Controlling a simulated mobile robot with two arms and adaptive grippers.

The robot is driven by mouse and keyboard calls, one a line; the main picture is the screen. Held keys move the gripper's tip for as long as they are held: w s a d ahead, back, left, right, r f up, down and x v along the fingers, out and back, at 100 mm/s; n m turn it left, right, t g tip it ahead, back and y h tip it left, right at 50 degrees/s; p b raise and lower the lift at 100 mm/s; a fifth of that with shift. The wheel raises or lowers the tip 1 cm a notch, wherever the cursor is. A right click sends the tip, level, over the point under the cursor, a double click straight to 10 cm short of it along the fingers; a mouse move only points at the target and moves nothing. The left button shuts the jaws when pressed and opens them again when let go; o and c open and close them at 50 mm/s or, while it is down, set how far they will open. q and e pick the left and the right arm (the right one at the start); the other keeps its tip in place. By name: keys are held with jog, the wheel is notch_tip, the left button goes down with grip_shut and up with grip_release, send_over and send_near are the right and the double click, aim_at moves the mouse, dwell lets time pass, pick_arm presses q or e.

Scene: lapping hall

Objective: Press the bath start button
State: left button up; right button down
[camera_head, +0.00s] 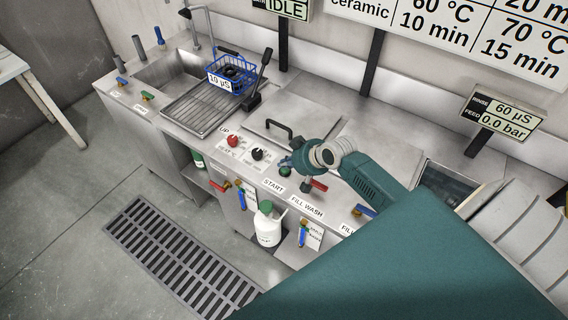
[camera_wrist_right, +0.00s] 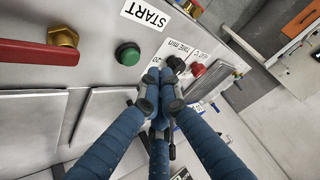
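The green start button (camera_wrist_right: 128,53) is a round domed button on a dark collar in the right wrist view. A START label (camera_wrist_right: 145,14) is beside it. In the head view the green button (camera_head: 285,171) shows just below my right gripper (camera_head: 288,162), partly covered by it. My right gripper's fingers are drawn together at the tips and hold nothing. In the wrist view the fingertips (camera_wrist_right: 160,90) appear beside the button, apart from it in the picture; I cannot tell their height above the panel. My left gripper is not in view.
A red knob (camera_head: 233,140) and a black knob (camera_head: 257,153) are left of the button. A red-handled valve (camera_head: 318,184) is close on its right. Behind are a lid with a black handle (camera_head: 280,129) and a blue basket (camera_head: 234,74). The wall display (camera_head: 283,6) reads IDLE.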

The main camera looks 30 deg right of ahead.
notch_tip(320, 180, up, 4)
jog(key=t, duration=0.1)
send_over(286, 170)
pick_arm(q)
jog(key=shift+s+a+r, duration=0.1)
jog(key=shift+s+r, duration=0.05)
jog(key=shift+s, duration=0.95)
pick_arm(e)
jog(key=shift+w+d+r+m, duration=0.1)
jog(key=shift+m, duration=0.2)
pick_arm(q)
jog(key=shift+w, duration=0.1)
pick_arm(e)
notch_tip(286, 170, down, 7)
jog(key=b, duration=0.7)
pick_arm(q)
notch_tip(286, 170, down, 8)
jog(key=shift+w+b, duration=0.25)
jog(key=shift+b, duration=0.2)
pick_arm(e)
jog(key=shift+f, duration=0.9)
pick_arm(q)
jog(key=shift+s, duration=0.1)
pick_arm(e)
jog(key=shift+f, duration=0.15)
